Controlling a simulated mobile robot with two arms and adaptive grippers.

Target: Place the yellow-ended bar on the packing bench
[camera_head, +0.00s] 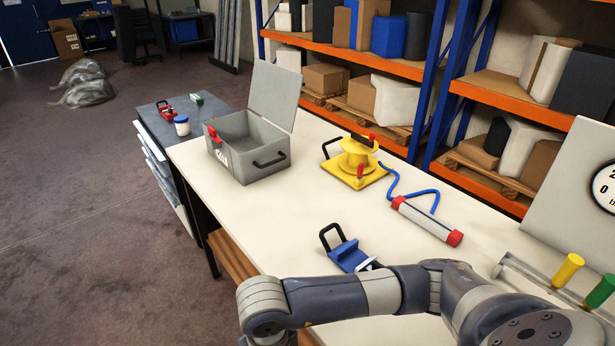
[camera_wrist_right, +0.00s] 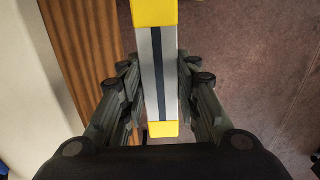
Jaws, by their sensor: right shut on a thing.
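The yellow-ended bar (camera_wrist_right: 158,75) shows in the right wrist view, grey with a dark stripe and yellow ends. My right gripper (camera_wrist_right: 158,85) is shut on it near its middle, with fingers on both sides. Below it are a wooden board and the brown floor, beside a pale surface at left. In the head view my right arm reaches across the white table to its front edge; its gripper and the bar are hidden there. A dark grey-topped bench (camera_head: 212,102) adjoins the far left end of the white table; I cannot tell if it is the packing bench. My left gripper is not in view.
A jar (camera_head: 182,126) and a red tool (camera_head: 165,109) stand on the dark-topped bench.

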